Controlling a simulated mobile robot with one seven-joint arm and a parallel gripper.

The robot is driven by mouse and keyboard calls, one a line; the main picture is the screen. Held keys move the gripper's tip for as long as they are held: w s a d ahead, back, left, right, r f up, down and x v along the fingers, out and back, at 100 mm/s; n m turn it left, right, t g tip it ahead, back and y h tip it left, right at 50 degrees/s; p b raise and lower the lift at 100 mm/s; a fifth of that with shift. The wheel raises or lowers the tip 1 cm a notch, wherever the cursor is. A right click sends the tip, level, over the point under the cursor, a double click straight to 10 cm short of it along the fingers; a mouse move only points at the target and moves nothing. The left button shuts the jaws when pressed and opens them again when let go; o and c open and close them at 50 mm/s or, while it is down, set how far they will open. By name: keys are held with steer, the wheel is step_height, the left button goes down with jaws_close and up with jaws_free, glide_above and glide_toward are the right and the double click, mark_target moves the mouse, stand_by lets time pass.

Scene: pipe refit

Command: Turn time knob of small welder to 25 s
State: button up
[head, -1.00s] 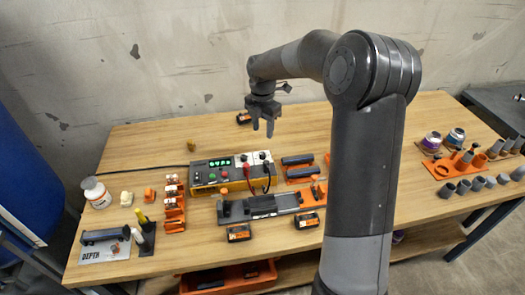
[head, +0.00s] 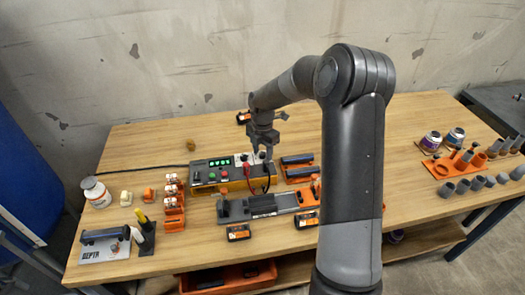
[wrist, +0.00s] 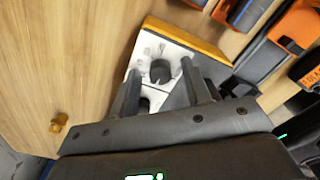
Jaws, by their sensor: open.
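The welder (head: 205,184) is a yellow-edged box on the workbench with a lit green display, coloured buttons and a white panel at its right end. In the wrist view, the white panel (wrist: 147,47) carries a dark knob (wrist: 160,71) and a second dark knob (wrist: 144,105) nearer the palm. My gripper (head: 264,153) is above the white panel, pointing down. In the wrist view my gripper (wrist: 159,72) is open, its fingers on either side of the first knob; I cannot tell if they touch it. The knobs' labels and settings are not readable.
Red and black leads (head: 267,181) hang at the welder's front right. A dark clamp fixture (head: 262,205) stands in front, and dark pipes (head: 297,160) lie in orange holders to the right. A small brass piece (head: 190,145) lies behind.

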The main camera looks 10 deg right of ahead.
steer(key=shift+c, duration=0.2)
jaws_close()
